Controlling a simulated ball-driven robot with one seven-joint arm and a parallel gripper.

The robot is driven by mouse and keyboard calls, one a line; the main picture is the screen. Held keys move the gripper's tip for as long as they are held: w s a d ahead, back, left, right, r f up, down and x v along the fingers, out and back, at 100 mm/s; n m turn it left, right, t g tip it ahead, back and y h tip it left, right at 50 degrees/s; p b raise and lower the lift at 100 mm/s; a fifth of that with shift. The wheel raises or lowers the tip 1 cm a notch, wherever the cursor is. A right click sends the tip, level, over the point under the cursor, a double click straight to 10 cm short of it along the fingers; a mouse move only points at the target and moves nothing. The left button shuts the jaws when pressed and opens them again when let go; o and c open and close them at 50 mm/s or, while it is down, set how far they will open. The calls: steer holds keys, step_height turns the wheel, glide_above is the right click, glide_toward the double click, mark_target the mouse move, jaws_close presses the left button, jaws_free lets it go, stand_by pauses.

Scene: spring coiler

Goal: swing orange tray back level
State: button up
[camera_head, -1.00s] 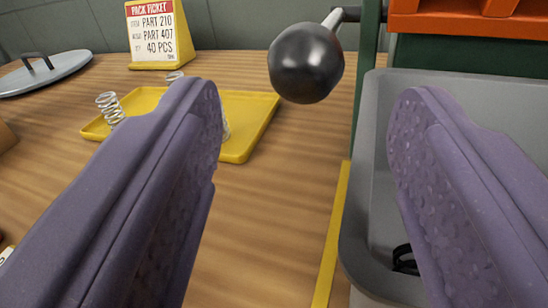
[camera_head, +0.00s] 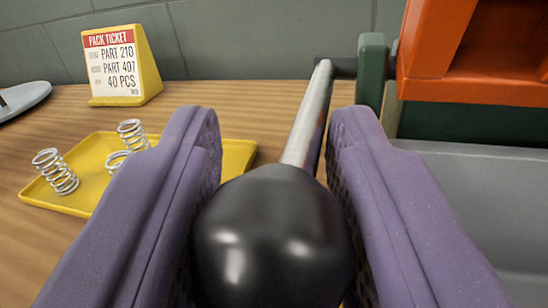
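The orange tray (camera_head: 430,45) shows only in part at the top right, above a dark green panel. Its visible lower edge slants slightly; its full tilt cannot be judged. A grey metal lever (camera_head: 308,115) runs from a dark pivot shaft beside the tray down to a black ball knob (camera_head: 272,240). My gripper (camera_head: 275,145) has its purple fingers on both sides of the knob, closed in against it. The lever rod passes between the fingertips. The underside of the knob is hidden.
A green post (camera_head: 371,72) stands beside the pivot. A grey bin (camera_head: 475,190) lies at the right under the tray. A yellow tray (camera_head: 235,158) with several springs (camera_head: 55,171) is at the left. A yellow pack ticket stand (camera_head: 121,65) stands behind it on the wooden table.

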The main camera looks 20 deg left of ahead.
jaws_close()
steer(key=shift+a+r, duration=0.1)
steer(key=shift+r, duration=0.05)
